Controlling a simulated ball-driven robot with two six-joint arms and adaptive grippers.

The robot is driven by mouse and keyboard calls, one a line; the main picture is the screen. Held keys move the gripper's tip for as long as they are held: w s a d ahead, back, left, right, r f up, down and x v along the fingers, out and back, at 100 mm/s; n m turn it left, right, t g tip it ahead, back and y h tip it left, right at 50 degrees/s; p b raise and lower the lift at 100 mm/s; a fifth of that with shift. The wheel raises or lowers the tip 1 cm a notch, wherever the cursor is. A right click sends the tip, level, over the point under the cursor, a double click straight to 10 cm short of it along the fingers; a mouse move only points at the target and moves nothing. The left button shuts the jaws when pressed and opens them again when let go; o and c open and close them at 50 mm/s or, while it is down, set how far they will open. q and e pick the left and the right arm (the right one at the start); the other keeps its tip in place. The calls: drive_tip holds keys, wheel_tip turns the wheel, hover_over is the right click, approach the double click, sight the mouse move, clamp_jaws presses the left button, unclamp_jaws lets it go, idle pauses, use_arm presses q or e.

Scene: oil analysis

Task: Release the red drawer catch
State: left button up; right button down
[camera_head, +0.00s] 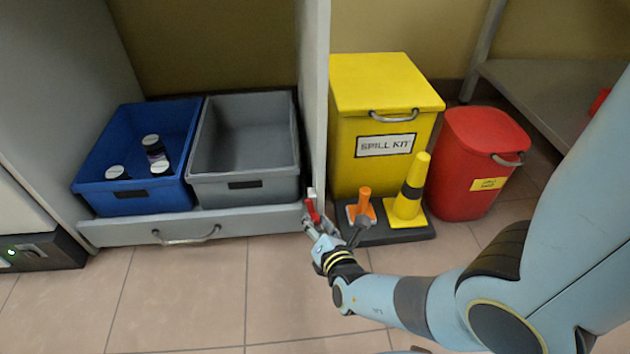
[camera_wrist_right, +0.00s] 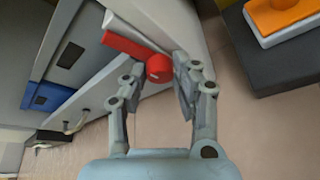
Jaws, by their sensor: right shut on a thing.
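The red drawer catch (camera_head: 312,209) sits at the right front edge of the cabinet, beside the end of the low drawer (camera_head: 125,235). In the right wrist view the red catch (camera_wrist_right: 158,68) shows as a bar with a round knob end. My right gripper (camera_head: 313,226) reaches it from the front. In the wrist view the fingers of my right gripper (camera_wrist_right: 156,85) stand on both sides of the round end, shut on it. The drawer front looks flush with the cabinet. My left gripper is not in view.
A blue bin (camera_head: 130,203) with several dark bottles and an empty grey bin (camera_head: 245,189) stand above the drawer. To the right are a yellow spill kit box (camera_head: 385,90), a red bin (camera_head: 470,150) and a dark base (camera_head: 400,234) with a yellow cone. The floor in front is clear.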

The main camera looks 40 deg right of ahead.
drive_tip(key=shift+w+d+r+m+t+y, duration=0.1)
drive_tip(key=shift+m+t+y, duration=0.1)
drive_tip(key=shift+m, duration=0.2)
drive_tip(key=shift+w+d+m+t+y, duration=0.1)
drive_tip(key=shift+m+t, duration=0.1)
drive_tip(key=shift+m, duration=0.2)
drive_tip(key=shift+s, duration=0.1)
drive_tip(key=c, duration=1)
unclamp_jaws()
drive_tip(key=shift+c, duration=0.2)
wheel_tip(320, 180, up, 10)
